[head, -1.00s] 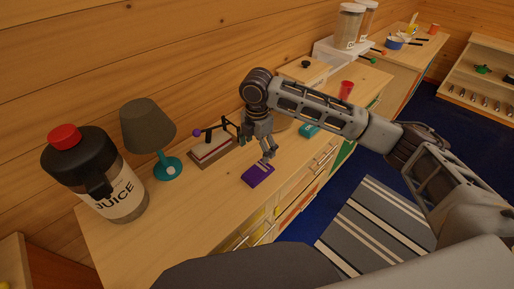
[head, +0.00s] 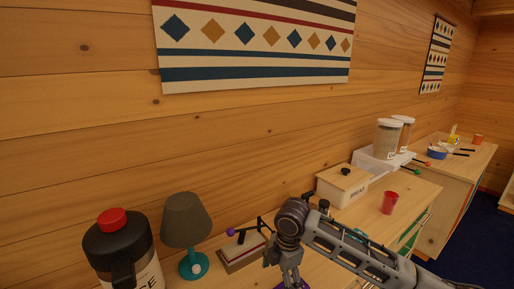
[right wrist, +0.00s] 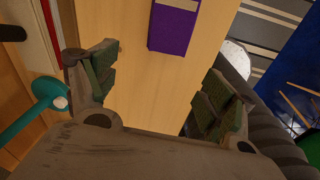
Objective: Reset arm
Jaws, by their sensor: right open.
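My right arm comes in from the lower right of the head view. Its gripper (head: 285,275) points down over the counter beside the teal lamp and the small machine. In the right wrist view my right gripper (right wrist: 155,95) is open, its two fingers wide apart, with nothing between them but bare wood. A purple box (right wrist: 173,30) lies flat on the counter ahead of the fingers, apart from them. In the head view only a sliver of the box shows at the bottom edge. My left gripper is in neither view.
A juice jug (head: 120,250), a teal lamp (head: 187,225) and a small lever device (head: 242,250) stand along the wall to the left.

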